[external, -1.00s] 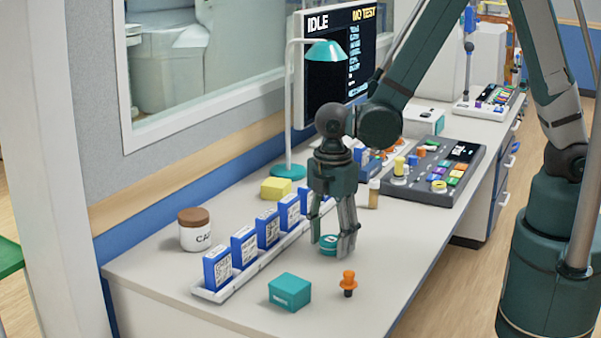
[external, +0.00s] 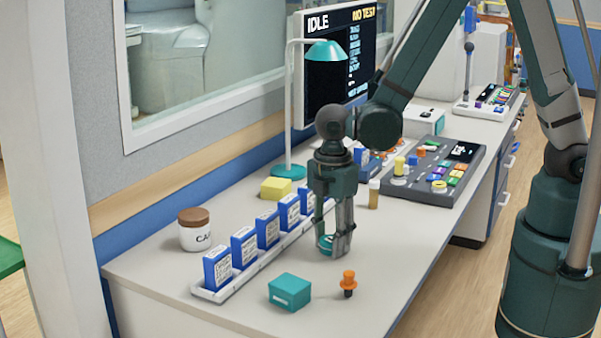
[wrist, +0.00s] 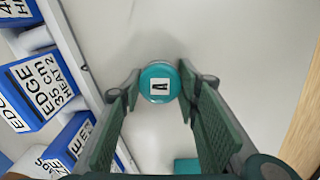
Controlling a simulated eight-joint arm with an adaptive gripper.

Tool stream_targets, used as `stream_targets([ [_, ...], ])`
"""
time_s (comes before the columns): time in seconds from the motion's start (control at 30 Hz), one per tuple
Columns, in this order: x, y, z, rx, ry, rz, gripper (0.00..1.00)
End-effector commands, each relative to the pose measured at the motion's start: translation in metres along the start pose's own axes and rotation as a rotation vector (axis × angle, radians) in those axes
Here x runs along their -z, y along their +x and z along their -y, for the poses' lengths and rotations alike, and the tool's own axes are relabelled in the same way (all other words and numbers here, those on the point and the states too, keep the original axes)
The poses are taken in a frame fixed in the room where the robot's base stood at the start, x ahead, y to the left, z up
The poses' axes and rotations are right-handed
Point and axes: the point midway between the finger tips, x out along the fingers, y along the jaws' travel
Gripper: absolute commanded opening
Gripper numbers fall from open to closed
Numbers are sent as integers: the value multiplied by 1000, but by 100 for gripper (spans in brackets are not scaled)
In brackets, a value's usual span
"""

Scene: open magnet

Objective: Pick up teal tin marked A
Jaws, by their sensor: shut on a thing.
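The teal tin marked A (wrist: 160,82) is small and round, with a white label and a black A on its lid. In the wrist view it sits between the two fingertips of my gripper (wrist: 158,88). In the external view my gripper (external: 333,245) points straight down at the desk, its fingers closed on the sides of the tin (external: 326,241). The fingers partly hide the tin there. The tin is at or very near the desk top; I cannot tell if it touches it.
A rack of blue boxes (external: 244,247) runs along the left of my gripper. A teal box (external: 290,292) and an orange knob-like piece (external: 348,284) stand in front. A control panel (external: 432,170) and a teal lamp (external: 324,50) are behind. The desk's front edge is to the right.

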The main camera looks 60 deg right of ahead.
Motion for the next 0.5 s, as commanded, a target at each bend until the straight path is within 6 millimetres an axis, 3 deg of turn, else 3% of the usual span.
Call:
stream_targets([
  [0.27,0,-2,0,0,0,0,20],
  [0.5,0,-17,0,0,0,0,20],
])
